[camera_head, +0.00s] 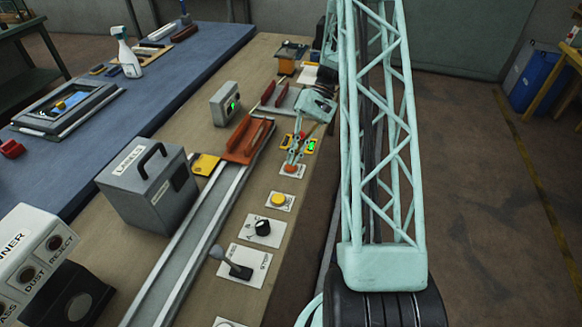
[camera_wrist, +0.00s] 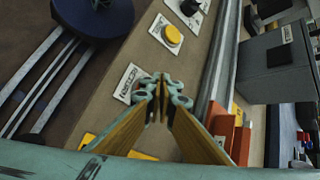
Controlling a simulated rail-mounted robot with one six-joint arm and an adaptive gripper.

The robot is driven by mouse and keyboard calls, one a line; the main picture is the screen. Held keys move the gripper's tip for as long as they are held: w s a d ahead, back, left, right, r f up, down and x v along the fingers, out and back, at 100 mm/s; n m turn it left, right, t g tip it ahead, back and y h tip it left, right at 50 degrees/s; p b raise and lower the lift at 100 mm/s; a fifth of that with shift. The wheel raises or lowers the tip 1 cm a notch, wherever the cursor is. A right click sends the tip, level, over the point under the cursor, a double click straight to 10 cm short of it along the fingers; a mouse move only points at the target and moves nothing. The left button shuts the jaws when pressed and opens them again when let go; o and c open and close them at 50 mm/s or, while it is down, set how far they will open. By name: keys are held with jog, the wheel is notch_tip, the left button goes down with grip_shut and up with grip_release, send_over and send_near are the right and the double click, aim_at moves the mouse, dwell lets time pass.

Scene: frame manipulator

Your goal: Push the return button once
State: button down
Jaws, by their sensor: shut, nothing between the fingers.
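My gripper (camera_head: 293,157) is shut and empty, pointing down over an orange-red button (camera_head: 290,169) on a white plate beside the rail. The fingertips are at or just above this button; I cannot tell whether they touch it. In the wrist view the closed fingertips (camera_wrist: 160,86) cover the button, and only part of its white plate (camera_wrist: 128,84) with small dark lettering shows. I cannot read the lettering for sure. A yellow button (camera_head: 279,200) on its own white plate is nearer the camera in the head view; it also shows in the wrist view (camera_wrist: 172,35).
A black knob (camera_head: 263,228) and a lever (camera_head: 236,268) stand on plates farther along the same row. A metal rail (camera_head: 195,225) with an orange carriage (camera_head: 247,140) runs alongside. A grey lidded box (camera_head: 150,190) stands beyond the rail.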

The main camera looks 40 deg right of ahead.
jog(key=shift+f+b, duration=0.3)
jog(key=shift+f, duration=0.6)
dwell(1.3)
jog(key=shift+r, duration=0.15)
jog(key=shift+r+p, duration=0.45)
jog(key=shift+r, duration=0.25)
jog(key=shift+r, duration=0.1)
dwell(0.3)
